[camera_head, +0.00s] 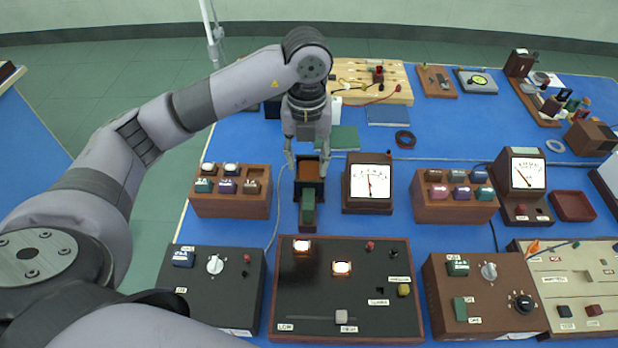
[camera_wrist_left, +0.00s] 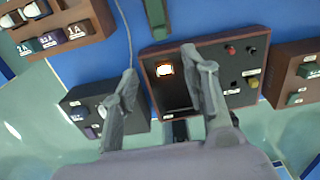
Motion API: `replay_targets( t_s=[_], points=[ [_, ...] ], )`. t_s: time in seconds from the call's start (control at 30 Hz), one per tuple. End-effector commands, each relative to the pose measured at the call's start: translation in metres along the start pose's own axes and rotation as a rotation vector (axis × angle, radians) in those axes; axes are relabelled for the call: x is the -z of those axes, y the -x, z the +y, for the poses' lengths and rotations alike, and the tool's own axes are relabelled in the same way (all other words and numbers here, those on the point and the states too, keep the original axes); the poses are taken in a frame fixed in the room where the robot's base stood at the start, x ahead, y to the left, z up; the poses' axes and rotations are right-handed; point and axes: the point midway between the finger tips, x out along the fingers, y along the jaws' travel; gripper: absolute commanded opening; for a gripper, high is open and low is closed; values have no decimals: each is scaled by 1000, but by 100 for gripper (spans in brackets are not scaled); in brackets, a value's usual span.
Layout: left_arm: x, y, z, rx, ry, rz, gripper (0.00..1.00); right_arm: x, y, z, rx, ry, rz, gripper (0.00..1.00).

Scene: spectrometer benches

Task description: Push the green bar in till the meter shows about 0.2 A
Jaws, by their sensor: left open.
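The green bar (camera_head: 308,212) sticks out of the near side of a dark brown box (camera_head: 321,186) with a lighter brown top. The bar's end also shows at the top of the left wrist view (camera_wrist_left: 156,14). My left gripper (camera_head: 307,166) is open and empty, pointing down, its fingers either side of the box's top in the picture; contact cannot be told. Its spread fingers also fill the wrist view (camera_wrist_left: 160,62). A white-faced meter (camera_head: 369,184) stands right of the box; its needle is near mid-scale, the numbers too small to read. My right gripper is out of view.
Wooden button blocks (camera_head: 231,204) (camera_head: 452,207) flank the box and meter. A control panel with lit lamps (camera_head: 345,300) lies in front, between a dark panel (camera_head: 212,300) and a brown one (camera_head: 478,305). A second meter (camera_head: 523,177) stands right. A green book (camera_head: 337,138) lies behind.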

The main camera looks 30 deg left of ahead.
Motion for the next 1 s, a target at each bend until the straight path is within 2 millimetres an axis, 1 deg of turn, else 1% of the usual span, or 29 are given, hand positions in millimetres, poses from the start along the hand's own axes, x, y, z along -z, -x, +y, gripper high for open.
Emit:
replay_targets(
  t_s=[0.03, 0.17, 0.27, 0.3, 0.37, 0.53, 0.8, 0.9, 1.0],
  points=[
    [0, 0, 0, 0, -1, 1, 42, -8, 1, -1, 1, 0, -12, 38],
    [1, -5, 0, 0, -1, 3, 42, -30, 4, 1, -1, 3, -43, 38],
    [1, -17, 0, -2, 0, 5, 42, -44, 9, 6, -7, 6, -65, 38],
    [1, -24, 0, -2, 0, 6, 42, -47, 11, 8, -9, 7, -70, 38],
    [2, -35, 0, -2, 1, 6, 42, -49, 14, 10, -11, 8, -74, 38],
    [1, -72, 0, -1, 1, 7, 42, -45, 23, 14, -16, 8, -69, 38],
    [1, -130, 0, -1, 0, 6, 42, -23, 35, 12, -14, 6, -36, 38],
    [2, -147, 0, -1, 0, 5, 42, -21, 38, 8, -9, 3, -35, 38],
    [1, -161, -1, 0, -1, 4, 42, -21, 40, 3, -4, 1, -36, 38]
  ],
)
